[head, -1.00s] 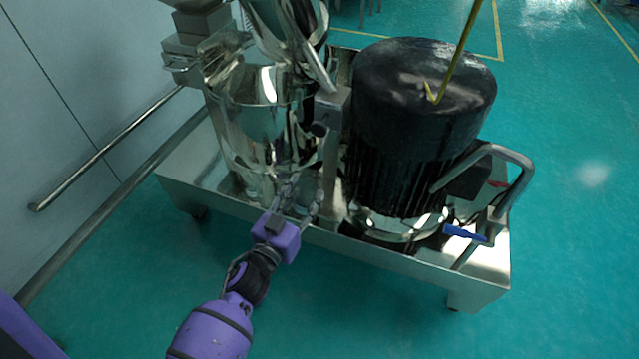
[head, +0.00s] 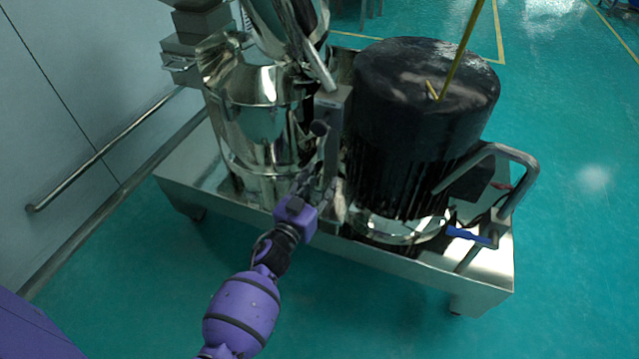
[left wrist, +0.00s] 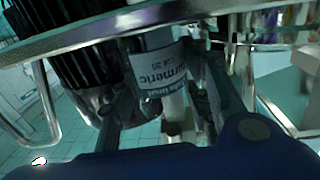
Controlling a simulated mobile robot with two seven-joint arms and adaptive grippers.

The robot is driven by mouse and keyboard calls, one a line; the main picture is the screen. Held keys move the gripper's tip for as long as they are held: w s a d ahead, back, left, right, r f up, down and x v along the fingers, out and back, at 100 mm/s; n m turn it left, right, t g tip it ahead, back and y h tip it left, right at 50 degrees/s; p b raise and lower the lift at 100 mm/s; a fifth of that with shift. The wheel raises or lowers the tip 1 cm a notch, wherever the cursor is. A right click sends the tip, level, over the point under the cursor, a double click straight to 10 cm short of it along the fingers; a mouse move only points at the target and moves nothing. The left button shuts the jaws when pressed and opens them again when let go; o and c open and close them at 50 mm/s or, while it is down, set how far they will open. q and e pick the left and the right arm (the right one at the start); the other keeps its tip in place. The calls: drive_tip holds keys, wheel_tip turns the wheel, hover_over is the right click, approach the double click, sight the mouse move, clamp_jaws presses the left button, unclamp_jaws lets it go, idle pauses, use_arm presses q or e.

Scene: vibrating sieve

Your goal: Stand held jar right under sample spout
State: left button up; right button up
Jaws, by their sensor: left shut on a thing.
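My left gripper (head: 316,182) reaches in from below at the front edge of the machine, between the shiny steel vessel (head: 262,125) and the black motor (head: 425,95). In the left wrist view its fingers (left wrist: 165,105) are shut on a jar with a white label (left wrist: 158,68) reading "Turmeric". The jar is hard to make out in the head view. A curved metal rim (left wrist: 150,20) crosses the wrist view above the jar. I cannot pick out the sample spout for certain. My right gripper is not in view.
The steel base tray (head: 420,268) has a raised front edge close below my left gripper. A bent pipe handle (head: 522,165) and a blue lever (head: 468,235) stand at right. A wall rail (head: 110,145) runs at left. The green floor in front is clear.

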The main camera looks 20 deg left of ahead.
use_arm(q)
drive_tip(key=shift+f, duration=0.25)
drive_tip(key=o, duration=1.2)
drive_tip(key=shift+o, duration=0.2)
drive_tip(key=shift+r, duration=0.1)
drive_tip(key=shift+r, duration=0.25)
drive_tip(key=s+a+f+g+y, duration=0.1)
drive_tip(key=s+f+g, duration=0.15)
drive_tip(key=s, duration=0.75)
drive_tip(key=s+a+f+n+g, duration=0.15)
drive_tip(key=s+f, duration=0.25)
drive_tip(key=s, duration=0.5)
drive_tip(key=s+a+f+m+g+y, duration=0.1)
drive_tip(key=s+a+f, duration=0.15)
drive_tip(key=s, duration=0.75)
drive_tip(key=s+d+f+g, duration=0.2)
drive_tip(key=s+g, duration=0.1)
drive_tip(key=s, duration=0.8)
drive_tip(key=s+d+f+g, duration=0.3)
drive_tip(key=s, duration=0.7)
drive_tip(key=shift+s+f+p, duration=0.3)
drive_tip(key=shift+s+p, duration=0.05)
drive_tip(key=shift+s, duration=0.05)
